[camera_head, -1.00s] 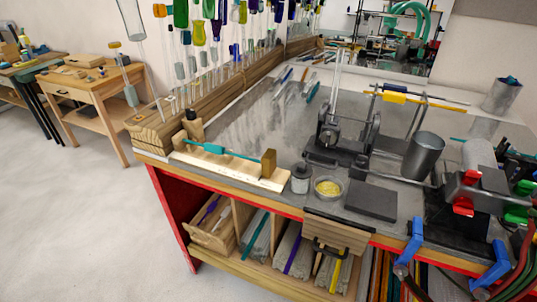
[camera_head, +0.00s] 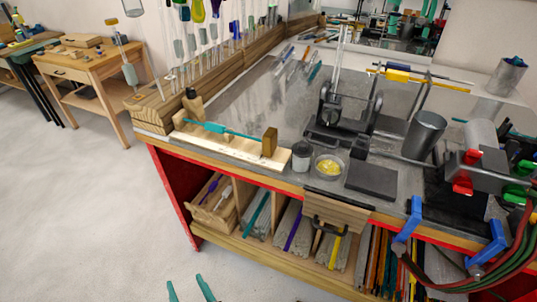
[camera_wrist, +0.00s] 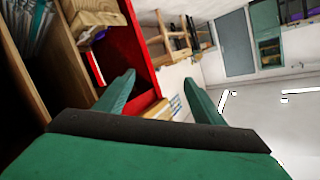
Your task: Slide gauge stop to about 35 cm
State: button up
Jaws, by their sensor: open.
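The gauge is a pale wooden board (camera_head: 238,151) along the front left edge of the bench. A brown wooden block, which looks like the gauge stop (camera_head: 270,142), stands upright near its right end. A teal glass rod (camera_head: 218,128) lies along the board, with its right end close to the stop. A smaller block (camera_head: 179,119) is at the left end. My gripper (camera_head: 188,289) shows only as two teal fingertips at the bottom edge, low in front of the bench and well away from the stop. In the wrist view its fingers (camera_wrist: 160,100) are spread and empty.
A dark jar (camera_head: 302,156), a dish of yellow bits (camera_head: 328,165) and a dark slab (camera_head: 371,181) sit right of the board. Below are shelves with rods and a protruding drawer (camera_head: 338,210). The red cabinet side (camera_head: 176,195) is near my gripper. The floor at left is clear.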

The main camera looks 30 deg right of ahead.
jog(key=w+d+r+n+y, duration=0.1)
jog(key=w+r+y, duration=0.1)
jog(key=w+r, duration=0.65)
jog(key=w+d+r+n+y, duration=0.2)
jog(key=w+r, duration=0.1)
jog(key=w, duration=1)
jog(key=w+d+r+n+g+y, duration=0.15)
jog(key=w+d+r, duration=0.25)
jog(key=r, duration=0.4)
jog(key=w+d+r+n+g+y, duration=0.1)
jog(key=w+d+r+n+g, duration=0.15)
jog(key=w+d+r, duration=0.4)
notch_tip(320, 180, up, 15)
jog(key=n+g+h, duration=0.5)
jog(key=g, duration=0.3)
send_over(271, 132)
jog(key=s+d, duration=0.2)
jog(key=s, duration=0.1)
jog(key=shift+m, duration=0.3)
jog(key=x, duration=1)
jog(key=shift+w+a+f, duration=0.1)
